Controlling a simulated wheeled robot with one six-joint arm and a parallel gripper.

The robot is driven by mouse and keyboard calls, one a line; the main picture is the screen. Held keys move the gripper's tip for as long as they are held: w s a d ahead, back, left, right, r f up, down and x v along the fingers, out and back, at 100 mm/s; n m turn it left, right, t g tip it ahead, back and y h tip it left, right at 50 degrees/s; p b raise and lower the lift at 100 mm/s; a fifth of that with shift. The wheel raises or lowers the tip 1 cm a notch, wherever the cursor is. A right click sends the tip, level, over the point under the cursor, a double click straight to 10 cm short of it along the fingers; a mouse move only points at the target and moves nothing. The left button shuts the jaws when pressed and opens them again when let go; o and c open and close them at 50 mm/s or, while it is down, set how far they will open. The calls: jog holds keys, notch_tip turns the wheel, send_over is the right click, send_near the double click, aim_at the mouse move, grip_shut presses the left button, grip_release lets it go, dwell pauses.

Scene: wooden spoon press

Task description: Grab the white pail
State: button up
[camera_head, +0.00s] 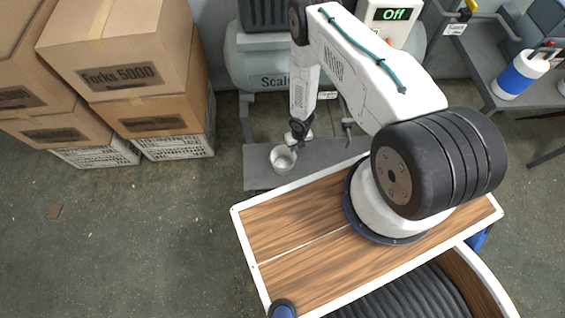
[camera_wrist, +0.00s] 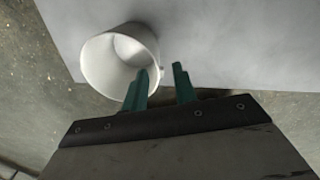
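The white pail (camera_head: 283,158) stands on the grey metal shelf of the machine in the head view, near the shelf's front edge. In the wrist view the pail (camera_wrist: 118,60) shows at the upper left, its open mouth toward the camera. My gripper (camera_wrist: 164,80) has two green fingers held apart. The left finger overlaps the pail's right rim in the picture, and the right finger is outside the pail to its right. Nothing shows between the fingertips except grey surface and a bit of the pail's wall. I cannot tell whether a finger touches the pail. In the head view my gripper (camera_head: 297,140) is right above the pail.
The grey shelf (camera_head: 258,165) belongs to a scale machine (camera_head: 270,70) with an "Off" display (camera_head: 390,14). Stacked cardboard boxes (camera_head: 125,60) stand at the left. A bench with a blue and white container (camera_head: 520,75) is at the right. The floor at left is mostly clear.

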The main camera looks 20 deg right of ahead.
aim_at(293, 155)
jog(key=shift+n, duration=0.4)
jog(key=shift+w+a+f, duration=0.1)
jog(key=shift+a+f, duration=0.1)
jog(key=shift+f, duration=1.1)
jog(key=shift+w+a+f, duration=0.1)
jog(key=shift+a+f, duration=0.05)
jog(key=shift+f, duration=1.1)
jog(key=shift+w+a+f, duration=0.1)
jog(key=shift+a+f, duration=0.1)
jog(key=shift+f, duration=1.1)
grip_shut()
